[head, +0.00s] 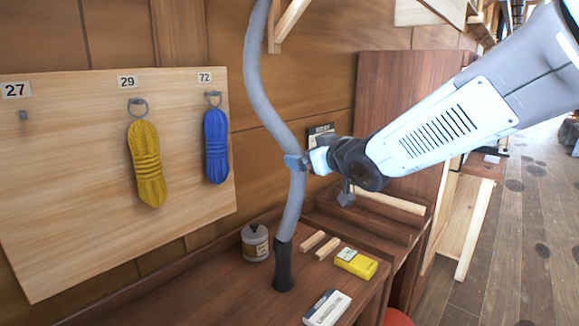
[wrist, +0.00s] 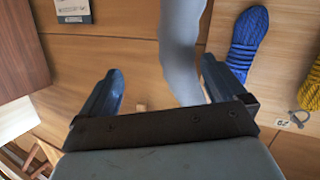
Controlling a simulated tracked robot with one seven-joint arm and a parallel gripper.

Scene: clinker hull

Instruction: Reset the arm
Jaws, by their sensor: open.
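My gripper (head: 319,179) is at the end of my arm, which reaches in from the upper right, above the right part of the bench. Its two blue fingers are spread and hold nothing. In the wrist view the open jaws (wrist: 160,68) have a thick grey hose (wrist: 182,50) showing in the gap between them, nearer the right finger. In the head view the hose (head: 268,90) rises from a dark socket in the bench, and one fingertip overlaps it. I cannot tell whether they touch.
A pegboard (head: 70,190) holds a yellow rope coil (head: 146,165) and a blue rope coil (head: 215,146). On the bench (head: 215,290) are a grey tin (head: 255,242), two wooden strips (head: 312,240), a yellow box (head: 356,263) and a white box (head: 327,308). Open floor (head: 530,230) lies at right.

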